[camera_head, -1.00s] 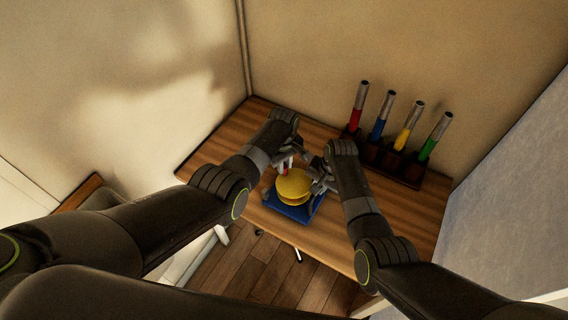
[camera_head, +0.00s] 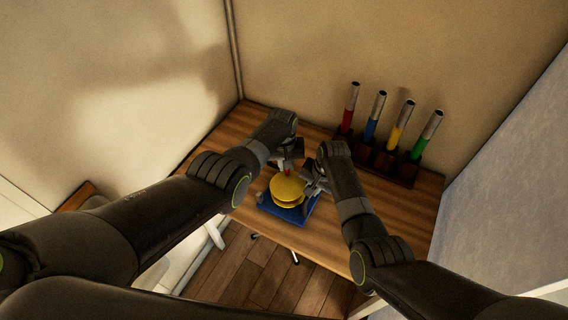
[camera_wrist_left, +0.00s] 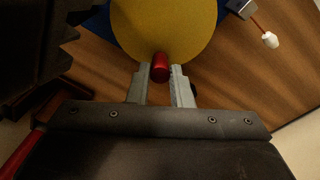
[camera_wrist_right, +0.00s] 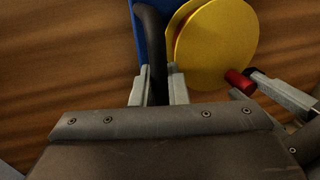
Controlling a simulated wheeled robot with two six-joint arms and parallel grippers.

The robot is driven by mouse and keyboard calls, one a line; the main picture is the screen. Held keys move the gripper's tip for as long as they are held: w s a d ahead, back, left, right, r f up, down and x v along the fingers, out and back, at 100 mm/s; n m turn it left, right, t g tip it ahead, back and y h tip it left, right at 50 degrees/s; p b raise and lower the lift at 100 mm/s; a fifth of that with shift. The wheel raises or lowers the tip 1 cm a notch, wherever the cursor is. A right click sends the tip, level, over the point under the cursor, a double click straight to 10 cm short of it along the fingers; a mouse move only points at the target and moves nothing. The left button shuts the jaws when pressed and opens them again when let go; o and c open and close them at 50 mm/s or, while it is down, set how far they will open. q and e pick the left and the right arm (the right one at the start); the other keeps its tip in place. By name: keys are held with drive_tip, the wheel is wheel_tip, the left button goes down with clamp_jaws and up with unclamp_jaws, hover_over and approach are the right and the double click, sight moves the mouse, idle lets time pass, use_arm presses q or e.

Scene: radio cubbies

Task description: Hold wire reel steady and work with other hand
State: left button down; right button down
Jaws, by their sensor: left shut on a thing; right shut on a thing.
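The wire reel (camera_head: 287,189) has yellow discs and sits on a blue base (camera_head: 290,214) on the wooden table. My left gripper (camera_head: 290,164) is shut on the reel's red knob (camera_wrist_left: 160,67), at the disc's edge in the left wrist view. My right gripper (camera_head: 311,186) is shut on a dark upright bar (camera_wrist_right: 152,55) beside the blue base. In the right wrist view the red knob (camera_wrist_right: 240,82) shows close to my left fingertips. An orange wire with a white end (camera_wrist_left: 270,40) sticks out beside the reel. The reel's far side is partly hidden.
A dark rack (camera_head: 382,164) at the back right holds tubes with red (camera_head: 347,119), blue (camera_head: 371,129), yellow (camera_head: 396,138) and green (camera_head: 420,148) parts. Walls close in behind and at the right. The table (camera_head: 240,125) is bare at the back left.

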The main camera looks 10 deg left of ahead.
use_arm(q)
drive_tip(key=shift+d+m, duration=0.2)
drive_tip(key=shift+m, duration=0.2)
drive_tip(key=c, duration=1.3)
unclamp_jaws()
wheel_tip(320, 180, up, 12)
drive_tip(key=shift+s+a, duration=0.25)
drive_tip(key=shift+a, duration=0.15)
